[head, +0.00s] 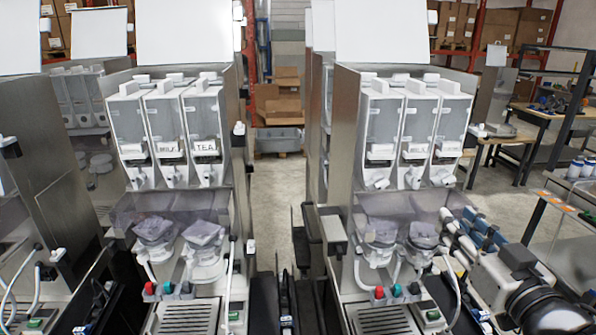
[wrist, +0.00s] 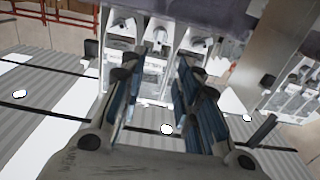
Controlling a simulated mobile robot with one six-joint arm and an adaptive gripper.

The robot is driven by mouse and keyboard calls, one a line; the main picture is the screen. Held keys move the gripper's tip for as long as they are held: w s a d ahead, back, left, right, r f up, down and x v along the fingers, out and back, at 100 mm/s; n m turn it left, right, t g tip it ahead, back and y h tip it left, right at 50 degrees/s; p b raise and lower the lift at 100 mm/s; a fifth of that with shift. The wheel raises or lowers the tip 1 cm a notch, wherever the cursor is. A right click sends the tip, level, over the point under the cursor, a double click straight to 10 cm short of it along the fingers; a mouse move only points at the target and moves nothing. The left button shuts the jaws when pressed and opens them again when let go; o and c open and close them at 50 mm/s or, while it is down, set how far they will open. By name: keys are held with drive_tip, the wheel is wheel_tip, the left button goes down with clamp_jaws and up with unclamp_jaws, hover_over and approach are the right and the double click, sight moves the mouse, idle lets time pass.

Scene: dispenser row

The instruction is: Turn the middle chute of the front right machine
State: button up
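The front right machine (head: 343,110) stands right of centre in the head view, with three clear-and-white canisters in a row. Its middle chute (head: 413,179) is a white spout below the middle canister (head: 416,125). In the wrist view, which appears upside down, the middle chute (wrist: 159,38) shows beyond the fingertips, roughly between them. My gripper (head: 461,226) is low and to the right of the chutes, beside the clear guard. In the wrist view my gripper (wrist: 156,78) has its blue-padded fingers apart with nothing between them. It does not touch the chute.
The left chute (head: 377,180) and right chute (head: 441,178) sit close on either side. Below are a smoky clear guard (head: 395,203), funnels and tubes. Another machine (head: 180,120) stands to the left across an aisle. A table (head: 572,200) with bottles is at the right.

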sight(418, 183)
drive_tip(key=w+p, duration=0.3)
drive_tip(key=w, duration=0.2)
drive_tip(key=w+p, duration=0.3)
drive_tip(key=w, duration=0.3)
drive_tip(key=w+p, duration=0.3)
drive_tip(key=w, duration=0.2)
drive_tip(key=shift+w+a+f, duration=0.1)
drive_tip(key=shift+w+a, duration=0.2)
drive_tip(key=shift+w, duration=0.05)
clamp_jaws()
